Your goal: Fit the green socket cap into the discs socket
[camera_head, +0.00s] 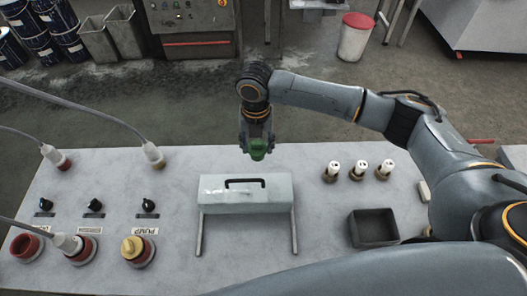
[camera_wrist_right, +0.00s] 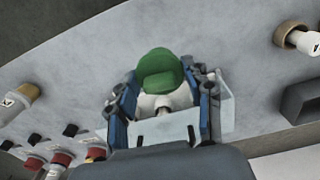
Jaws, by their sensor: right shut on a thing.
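The green socket cap (camera_head: 257,149) is in my right gripper (camera_head: 257,138), above the far middle edge of the grey panel. It also shows in the right wrist view (camera_wrist_right: 160,68), between the two fingers of my right gripper (camera_wrist_right: 164,88), which is shut on it. Three sockets are at the panel's near left. The leftmost is a red socket (camera_head: 27,246). The middle red socket (camera_head: 87,252) has a white-ended cable plug (camera_head: 67,243) at it. The right one, labelled PUMP, has a yellow cap or lid (camera_head: 133,246). The other two labels are too small to read surely. My left gripper is not in view.
A grey box with a black handle (camera_head: 228,200) stands on the panel (camera_head: 330,220) below my right gripper. Several white-topped pieces (camera_head: 358,171) and a dark open bin (camera_head: 373,229) are at the right.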

